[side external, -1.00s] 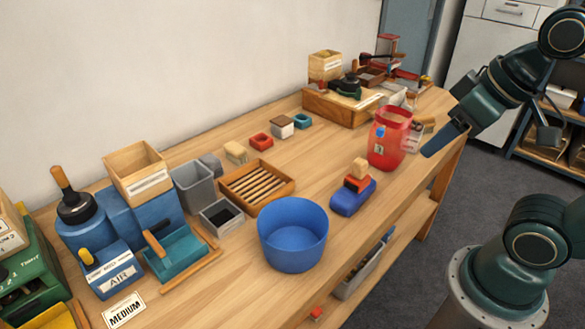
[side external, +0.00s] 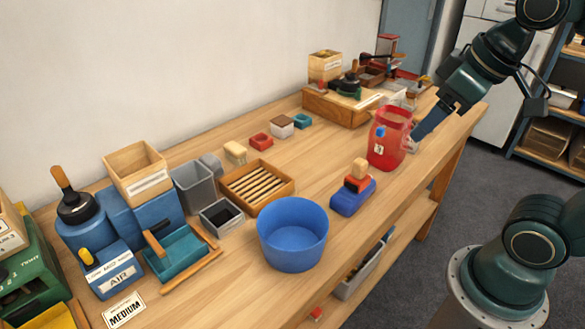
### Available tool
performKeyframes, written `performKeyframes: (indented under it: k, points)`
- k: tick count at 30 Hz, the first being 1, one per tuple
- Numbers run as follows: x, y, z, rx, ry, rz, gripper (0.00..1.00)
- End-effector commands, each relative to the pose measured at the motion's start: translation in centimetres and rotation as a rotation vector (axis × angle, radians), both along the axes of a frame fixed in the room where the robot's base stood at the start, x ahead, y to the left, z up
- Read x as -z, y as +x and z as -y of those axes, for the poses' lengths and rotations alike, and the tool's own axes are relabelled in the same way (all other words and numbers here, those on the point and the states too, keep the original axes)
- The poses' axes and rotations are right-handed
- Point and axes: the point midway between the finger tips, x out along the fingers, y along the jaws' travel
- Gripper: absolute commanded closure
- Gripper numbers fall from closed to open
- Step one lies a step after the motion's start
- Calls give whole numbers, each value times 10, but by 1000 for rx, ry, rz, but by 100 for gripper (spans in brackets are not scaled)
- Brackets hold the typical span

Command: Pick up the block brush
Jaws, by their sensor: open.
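A small tan block with a paler lower part (side external: 235,152) lies on the bench near the wall, behind the slatted wooden tray. It looks most like the block brush, but it is too small to be sure. My gripper (side external: 420,134) is at the right end of the bench, pointing down and left, just right of and behind the red jar (side external: 389,142). Its blue fingers are open, seen nearly edge-on, and nothing shows between them. It is well away from the tan block. What lies behind the fingers and jar is partly hidden.
A blue bowl (side external: 292,236), a blue block with a red and tan top (side external: 353,192), and the slatted tray (side external: 287,188) stand along the bench. A wooden crate (side external: 317,104) is at the back. Bare bench (side external: 315,160) lies between the tray and red jar.

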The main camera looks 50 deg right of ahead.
Motion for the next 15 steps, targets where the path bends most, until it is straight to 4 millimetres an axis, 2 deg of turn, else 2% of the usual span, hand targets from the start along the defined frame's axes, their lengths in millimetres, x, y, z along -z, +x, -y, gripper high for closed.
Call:
performKeyframes:
  k: [9,15]
  points:
    - [-30,61,41,-132,-110,-89,33]
    - [-39,99,77,-226,-165,-148,33]
